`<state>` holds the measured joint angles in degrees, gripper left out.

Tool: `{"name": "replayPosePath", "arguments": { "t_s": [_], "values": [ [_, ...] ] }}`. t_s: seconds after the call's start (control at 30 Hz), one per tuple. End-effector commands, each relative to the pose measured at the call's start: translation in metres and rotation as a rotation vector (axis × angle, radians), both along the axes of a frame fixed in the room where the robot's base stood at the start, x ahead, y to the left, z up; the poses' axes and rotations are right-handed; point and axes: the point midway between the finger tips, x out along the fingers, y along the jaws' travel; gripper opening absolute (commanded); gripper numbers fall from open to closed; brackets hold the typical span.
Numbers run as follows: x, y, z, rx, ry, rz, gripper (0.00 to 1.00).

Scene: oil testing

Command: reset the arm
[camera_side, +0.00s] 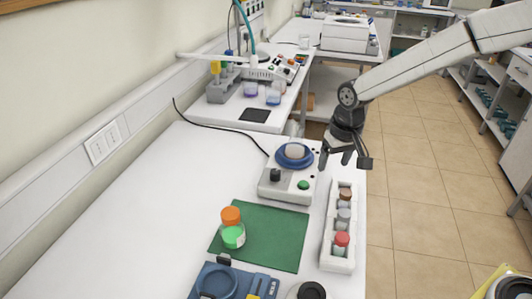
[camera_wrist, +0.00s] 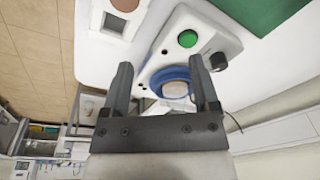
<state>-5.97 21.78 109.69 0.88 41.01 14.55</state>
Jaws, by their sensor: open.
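My gripper (camera_side: 345,156) is open and empty in the side view, raised beside the right edge of a white device (camera_side: 272,192). The device has a blue round platform (camera_side: 283,162), a green button and a black knob. A small whitish object (camera_side: 295,151) sits on the platform. In the wrist view my gripper (camera_wrist: 162,88) shows two dark fingers spread wide. The blue platform (camera_wrist: 170,72) with the pale object (camera_wrist: 175,88) appears between and beyond the fingers, apart from them.
A white rack (camera_side: 328,255) with several capped vials stands at the bench's right edge. An orange-capped jar with green contents (camera_side: 233,236) stands on a green mat (camera_side: 285,222). A blue device (camera_side: 250,282) is at the front. The bench's left part is clear.

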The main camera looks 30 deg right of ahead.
Motion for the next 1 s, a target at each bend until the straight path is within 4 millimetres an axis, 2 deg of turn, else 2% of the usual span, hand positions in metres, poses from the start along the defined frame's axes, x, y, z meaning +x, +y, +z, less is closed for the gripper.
{"name": "replayPosePath", "arguments": {
  "t_s": [0.3,0.6,0.8,1.0],
  "values": [
    [-0.072,-0.028,-0.01,-0.021,-0.05,0.071,0.77],
    [-0.137,-0.044,-0.023,-0.044,-0.091,0.133,0.77],
    [-0.157,-0.048,-0.028,-0.052,-0.103,0.153,0.77],
    [-0.16,-0.048,-0.029,-0.053,-0.104,0.156,0.77]
  ]
}}
